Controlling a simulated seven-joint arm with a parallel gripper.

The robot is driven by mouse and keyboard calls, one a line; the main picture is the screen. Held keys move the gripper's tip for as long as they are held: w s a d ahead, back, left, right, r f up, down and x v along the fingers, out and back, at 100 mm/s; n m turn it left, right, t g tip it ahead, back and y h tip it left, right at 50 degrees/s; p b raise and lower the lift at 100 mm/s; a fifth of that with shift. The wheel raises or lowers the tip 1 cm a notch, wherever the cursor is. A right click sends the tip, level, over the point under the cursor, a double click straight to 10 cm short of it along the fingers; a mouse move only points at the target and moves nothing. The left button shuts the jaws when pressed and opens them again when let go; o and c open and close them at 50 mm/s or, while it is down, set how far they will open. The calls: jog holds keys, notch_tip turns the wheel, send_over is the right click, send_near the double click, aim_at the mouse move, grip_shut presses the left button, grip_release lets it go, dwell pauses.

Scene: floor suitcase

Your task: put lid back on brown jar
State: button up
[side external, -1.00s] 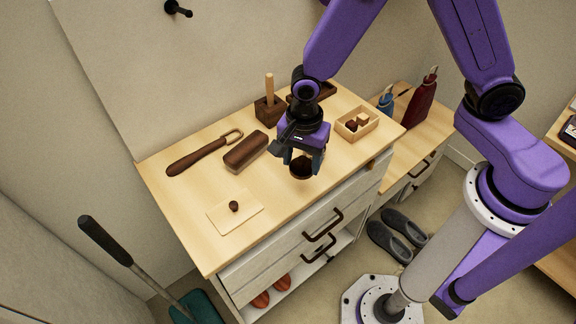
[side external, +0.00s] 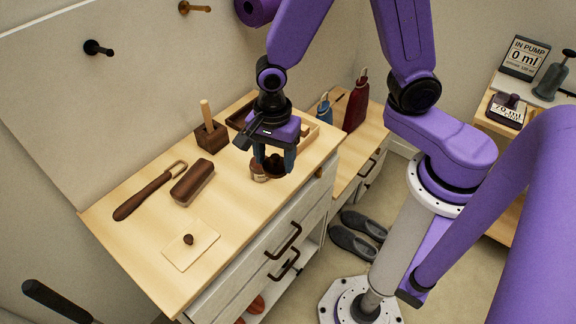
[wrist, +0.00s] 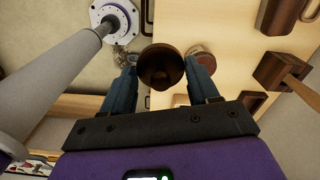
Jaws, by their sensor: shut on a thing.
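My gripper (side external: 275,166) is shut on a dark brown round piece (wrist: 161,66), which sits between the fingertips in the wrist view. Whether this piece is the lid or the jar is unclear. In the side view it is low over the table's front right part; any contact with the tabletop cannot be told. A small round jar-like thing (side external: 258,170) with a brown top and paler side stands just left of the fingers. It also shows right of the held piece in the wrist view (wrist: 201,62).
A pale square sheet with a dark knob (side external: 188,240) lies at the front left. A brown block (side external: 193,181), a long-handled tool (side external: 147,195) and a holder with a peg (side external: 211,137) lie behind. A small pale tray (side external: 313,129) is partly hidden behind my gripper.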

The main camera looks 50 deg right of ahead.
jog(key=w+d+f+m, duration=0.1)
jog(key=w+d+m, duration=0.3)
jog(key=w, duration=0.5)
jog(key=shift+s+f, duration=0.2)
jog(key=shift+f, duration=2.95)
jog(key=shift+f, duration=0.15)
jog(key=o, duration=1.3)
notch_tip(320, 180, up, 7)
dwell(0.4)
